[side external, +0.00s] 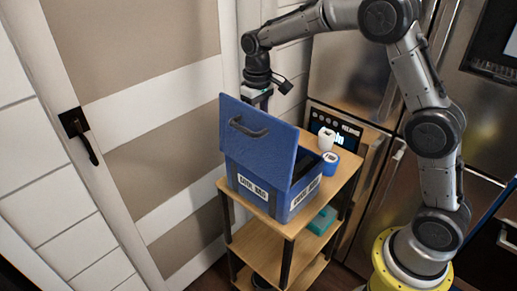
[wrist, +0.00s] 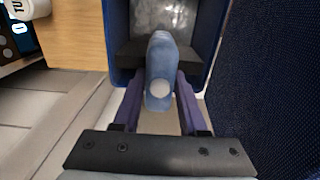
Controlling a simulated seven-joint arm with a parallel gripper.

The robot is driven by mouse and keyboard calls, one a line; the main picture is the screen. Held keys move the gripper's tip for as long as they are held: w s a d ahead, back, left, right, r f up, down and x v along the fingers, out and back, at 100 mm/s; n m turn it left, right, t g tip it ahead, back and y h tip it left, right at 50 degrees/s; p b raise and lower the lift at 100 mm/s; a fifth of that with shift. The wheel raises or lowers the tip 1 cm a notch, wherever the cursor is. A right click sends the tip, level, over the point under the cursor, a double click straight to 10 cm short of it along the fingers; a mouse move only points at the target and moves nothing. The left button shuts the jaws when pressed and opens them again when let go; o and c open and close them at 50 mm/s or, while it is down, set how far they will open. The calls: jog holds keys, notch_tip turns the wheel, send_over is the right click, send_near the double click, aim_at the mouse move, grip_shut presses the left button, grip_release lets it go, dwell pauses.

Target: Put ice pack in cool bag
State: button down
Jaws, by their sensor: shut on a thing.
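The cool bag (side external: 262,181) is a blue box with white labels, standing on the top of a wooden shelf unit. Its lid (side external: 260,127), with a dark handle, stands raised and hides part of the opening. My gripper (side external: 258,97) points down behind the lid, over the far side of the bag. In the wrist view, my gripper (wrist: 160,88) is shut on the ice pack (wrist: 160,60), a pale blue rounded piece with a light round spot. The ice pack overlaps the bag's rim (wrist: 116,45) in that view; its height above the bag is unclear. The ice pack is hidden in the side view.
A white cup-like item (side external: 326,139) and a blue round item (side external: 330,163) stand right of the bag on the wooden top (side external: 348,163). A teal box (side external: 322,220) lies on the shelf below. A panelled door (side external: 150,130) is at left, steel appliances at right.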

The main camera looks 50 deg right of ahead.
jog(key=shift+f, duration=3.75)
jog(key=shift+f, duration=0.1)
jog(key=shift+c, duration=2.2)
grip_release()
jog(key=shift+f, duration=0.1)
notch_tip(320, 180, up, 12)
jog(key=shift+f, duration=0.15)
jog(key=shift+r, duration=0.4)
